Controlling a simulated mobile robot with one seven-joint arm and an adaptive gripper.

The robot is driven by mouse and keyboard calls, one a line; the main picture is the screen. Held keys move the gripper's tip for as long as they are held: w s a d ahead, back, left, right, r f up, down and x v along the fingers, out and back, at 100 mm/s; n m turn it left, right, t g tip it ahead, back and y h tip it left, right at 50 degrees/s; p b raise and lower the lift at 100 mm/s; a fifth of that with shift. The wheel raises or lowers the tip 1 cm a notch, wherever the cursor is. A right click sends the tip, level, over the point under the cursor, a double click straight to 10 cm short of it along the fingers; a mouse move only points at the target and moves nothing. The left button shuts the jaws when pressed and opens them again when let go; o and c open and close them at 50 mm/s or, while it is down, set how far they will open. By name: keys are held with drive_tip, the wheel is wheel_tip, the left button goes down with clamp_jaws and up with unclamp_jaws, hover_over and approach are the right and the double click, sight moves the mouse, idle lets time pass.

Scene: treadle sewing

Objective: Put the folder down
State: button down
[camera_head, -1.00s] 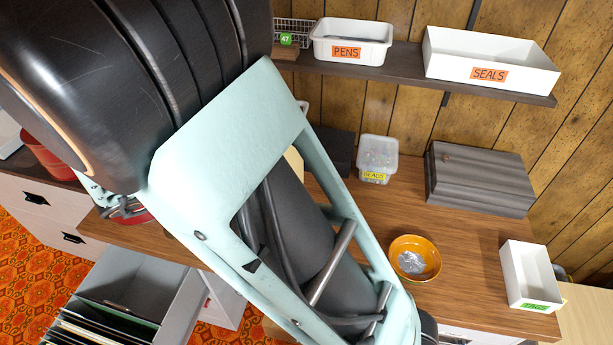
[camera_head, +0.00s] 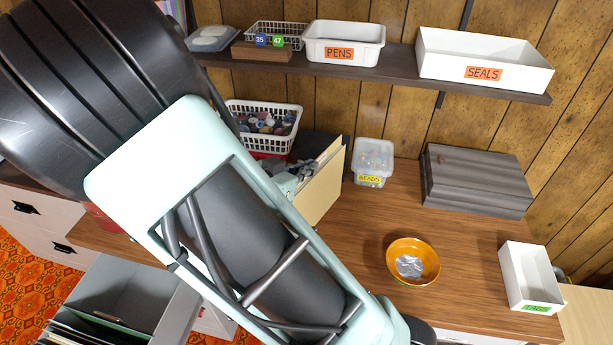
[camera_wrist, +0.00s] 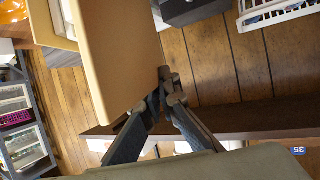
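The tan folder (camera_head: 322,182) stands tilted on edge above the wooden desk, behind my arm in the head view. I cannot tell whether its lower edge touches the desk. In the wrist view the folder (camera_wrist: 122,50) fills the upper middle. My gripper (camera_wrist: 166,88) has its fingers closed together at the folder's edge and seems to pinch it there. In the head view the gripper (camera_head: 302,172) is at the folder's left side, partly hidden by my arm.
The wooden desk (camera_head: 350,235) is clear right of the folder. An orange bowl (camera_head: 428,250), a beads tub (camera_head: 373,162), a grey box (camera_head: 475,180) and a white tags tray (camera_head: 528,275) stand around. A white basket (camera_head: 290,140) is behind; a shelf (camera_head: 405,70) hangs above.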

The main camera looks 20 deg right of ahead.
sight(308, 178)
drive_tip(key=shift+d+f, duration=0.15)
drive_tip(key=shift+f, duration=1.55)
drive_tip(key=shift+f+b, duration=0.1)
drive_tip(key=shift+b, duration=0.25)
drive_tip(key=c, duration=2.2)
unclamp_jaws()
drive_tip(key=shift+o, duration=0.2)
drive_tip(key=shift+a+r, duration=0.2)
drive_tip(key=p+v, duration=0.2)
drive_tip(key=v, duration=0.9)
drive_tip(key=shift+s+a+r, duration=0.2)
drive_tip(key=shift+s, duration=0.05)
